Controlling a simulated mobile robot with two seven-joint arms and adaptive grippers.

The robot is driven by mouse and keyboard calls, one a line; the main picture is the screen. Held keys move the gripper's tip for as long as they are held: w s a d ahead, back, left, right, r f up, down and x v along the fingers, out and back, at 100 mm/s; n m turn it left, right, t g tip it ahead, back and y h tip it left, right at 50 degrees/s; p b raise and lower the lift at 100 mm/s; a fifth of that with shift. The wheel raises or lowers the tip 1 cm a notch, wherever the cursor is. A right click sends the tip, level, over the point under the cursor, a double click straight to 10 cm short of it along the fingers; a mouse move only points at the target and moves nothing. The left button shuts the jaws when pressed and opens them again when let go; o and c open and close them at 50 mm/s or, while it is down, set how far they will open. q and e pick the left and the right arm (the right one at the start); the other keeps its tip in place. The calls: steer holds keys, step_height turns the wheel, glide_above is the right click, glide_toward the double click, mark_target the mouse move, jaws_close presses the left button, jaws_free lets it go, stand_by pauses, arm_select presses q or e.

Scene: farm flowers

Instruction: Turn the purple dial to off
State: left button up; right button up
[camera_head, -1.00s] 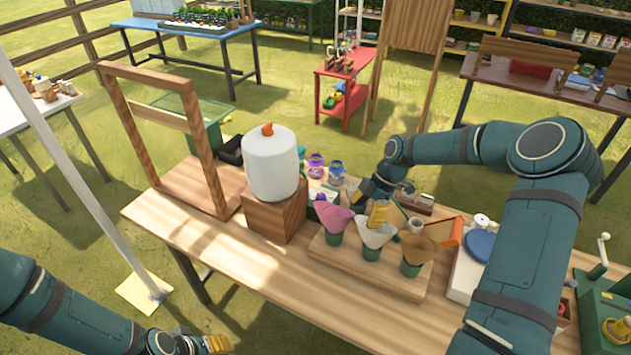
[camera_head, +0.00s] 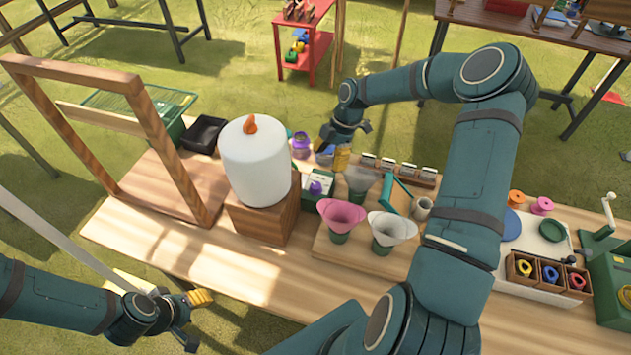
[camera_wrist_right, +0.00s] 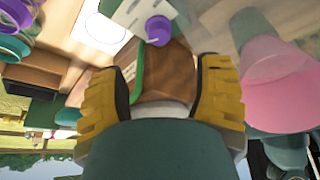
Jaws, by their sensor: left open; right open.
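The purple dial (camera_head: 316,188) sits on the pale face of a small green box (camera_head: 322,178), right of the white tank on its wooden block. In the right wrist view the purple dial (camera_wrist_right: 158,30) shows at the top, beyond the fingertips. My right gripper (camera_head: 336,157) hangs above and behind the box, apart from the dial. In the wrist view its yellow fingers (camera_wrist_right: 160,92) are spread with nothing held between them. My left gripper (camera_head: 198,318) is open and empty in front of the table at the lower left.
The white tank (camera_head: 258,165) stands on a wooden block (camera_head: 262,218) beside the box. Pink (camera_head: 341,214) and white (camera_head: 390,230) paper cones stand in front right. A purple-topped jar (camera_head: 300,146) is behind. A wooden frame (camera_head: 120,150) is at left. The front table area is clear.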

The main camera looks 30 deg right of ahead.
mark_target(316, 185)
steer(key=x, duration=1)
steer(key=shift+f, duration=0.1)
jaws_close()
